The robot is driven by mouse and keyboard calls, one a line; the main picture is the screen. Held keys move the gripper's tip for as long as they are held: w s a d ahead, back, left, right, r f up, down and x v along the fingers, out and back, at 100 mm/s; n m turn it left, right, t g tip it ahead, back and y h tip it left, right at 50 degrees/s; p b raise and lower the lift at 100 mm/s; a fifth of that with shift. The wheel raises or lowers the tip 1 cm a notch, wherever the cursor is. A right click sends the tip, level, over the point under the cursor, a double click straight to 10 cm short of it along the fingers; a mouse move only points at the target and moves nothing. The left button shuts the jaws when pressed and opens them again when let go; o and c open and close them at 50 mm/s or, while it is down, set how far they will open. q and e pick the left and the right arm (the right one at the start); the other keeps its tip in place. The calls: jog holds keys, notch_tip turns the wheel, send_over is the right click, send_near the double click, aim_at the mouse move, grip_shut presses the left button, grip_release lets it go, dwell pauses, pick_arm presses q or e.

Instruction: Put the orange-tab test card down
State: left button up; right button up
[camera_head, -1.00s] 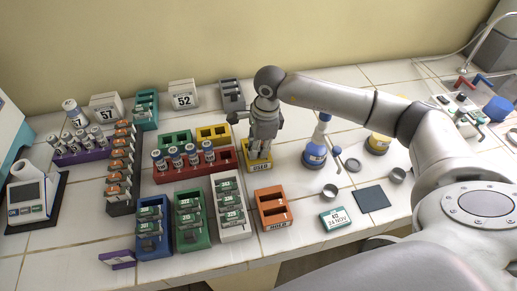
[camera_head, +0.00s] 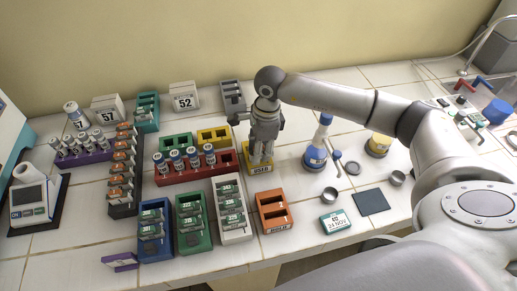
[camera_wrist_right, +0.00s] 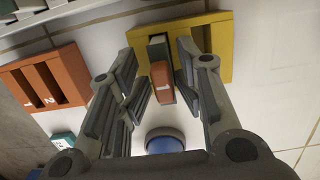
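The test card with an orange tab (camera_wrist_right: 161,82) is between the fingers of my right gripper (camera_wrist_right: 160,72) in the right wrist view. It stands in or just above a slot of the yellow holder (camera_wrist_right: 218,45). My right gripper (camera_head: 262,152) points down over this yellow holder (camera_head: 260,170) in the head view and hides most of it. The fingers are spread, with narrow gaps beside the card. Whether the card is fully seated is hard to see. My left gripper is not in view.
An orange holder (camera_head: 287,212) stands in front right of the yellow one. A red vial rack (camera_head: 216,169) is at its left. A blue-based stand (camera_head: 315,158) is close on the right. Free counter lies around the dark square pad (camera_head: 371,202).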

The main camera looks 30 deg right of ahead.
jog(key=r, duration=0.3)
jog(key=r+b, duration=0.1)
jog(key=r, duration=0.3)
jog(key=d+r+b, duration=0.1)
jog(key=r, duration=0.2)
jog(key=shift+d+r, duration=0.1)
jog(key=shift+r, duration=0.65)
